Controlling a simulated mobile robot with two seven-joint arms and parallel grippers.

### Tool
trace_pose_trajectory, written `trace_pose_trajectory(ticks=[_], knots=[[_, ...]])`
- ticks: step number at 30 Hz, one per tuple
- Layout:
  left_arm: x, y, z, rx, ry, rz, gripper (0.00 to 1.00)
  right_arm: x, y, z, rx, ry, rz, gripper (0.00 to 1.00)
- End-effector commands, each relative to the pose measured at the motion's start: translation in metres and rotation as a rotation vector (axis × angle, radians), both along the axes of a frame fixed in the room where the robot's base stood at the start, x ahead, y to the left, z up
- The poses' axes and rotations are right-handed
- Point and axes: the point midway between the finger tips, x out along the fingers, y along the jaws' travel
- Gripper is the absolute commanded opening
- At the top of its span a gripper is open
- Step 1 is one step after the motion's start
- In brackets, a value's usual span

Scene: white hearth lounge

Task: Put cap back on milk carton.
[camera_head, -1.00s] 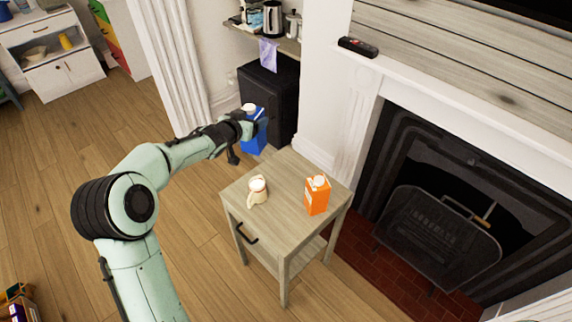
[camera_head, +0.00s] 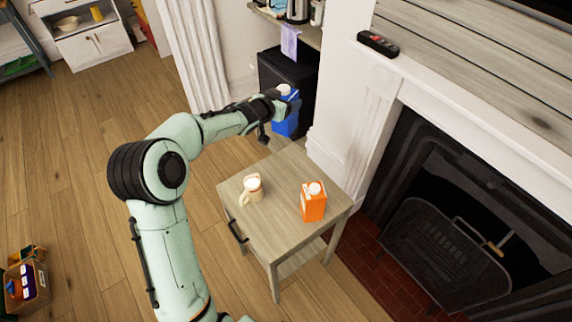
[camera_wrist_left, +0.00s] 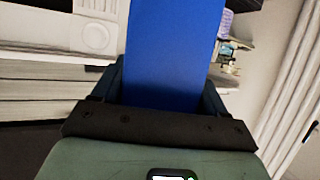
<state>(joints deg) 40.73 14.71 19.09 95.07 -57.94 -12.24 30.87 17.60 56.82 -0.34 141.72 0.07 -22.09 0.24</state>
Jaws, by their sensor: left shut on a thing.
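A blue carton (camera_head: 286,120) with a white top (camera_head: 284,90) is held up beyond the far edge of the small table, in front of a black cabinet. My left gripper (camera_head: 276,104) is shut on it. The blue carton (camera_wrist_left: 174,50) fills the middle of the left wrist view between the fingers. An orange carton (camera_head: 313,207) with a round white cap or spout (camera_head: 314,188) stands upright on the small table. I cannot tell which carton is the milk, and no loose cap shows. My right gripper is out of view.
A toy box (camera_head: 28,288) lies at lower left. The wooden floor (camera_head: 70,170) at left is clear.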

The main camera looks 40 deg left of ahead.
Motion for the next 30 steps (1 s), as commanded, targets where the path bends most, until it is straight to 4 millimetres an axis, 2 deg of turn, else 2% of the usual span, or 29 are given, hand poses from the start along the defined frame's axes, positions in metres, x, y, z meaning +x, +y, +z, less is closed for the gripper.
trace_pose_trajectory(ticks=[2, 5, 9, 12, 18, 23, 30], knots=[[0.000, 0.000, -0.005, 0.001, -0.002, -0.001, 0.00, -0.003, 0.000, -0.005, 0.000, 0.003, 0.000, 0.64], [-0.001, -0.001, -0.025, -0.002, 0.000, -0.001, 0.00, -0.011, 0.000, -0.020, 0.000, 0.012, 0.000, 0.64], [0.000, -0.001, -0.065, -0.002, 0.002, -0.002, 0.00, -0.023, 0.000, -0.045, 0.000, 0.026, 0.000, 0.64], [0.000, -0.001, -0.090, -0.003, 0.002, -0.002, 0.00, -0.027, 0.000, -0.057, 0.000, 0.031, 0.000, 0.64], [0.001, -0.002, -0.135, -0.002, -0.001, -0.002, 0.00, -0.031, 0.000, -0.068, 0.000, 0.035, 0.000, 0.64], [0.001, -0.001, -0.153, 0.000, -0.003, -0.002, 0.00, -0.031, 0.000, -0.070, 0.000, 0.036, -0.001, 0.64], [0.001, 0.000, -0.155, 0.000, -0.005, -0.001, 0.00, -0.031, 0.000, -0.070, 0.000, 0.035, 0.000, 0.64]])
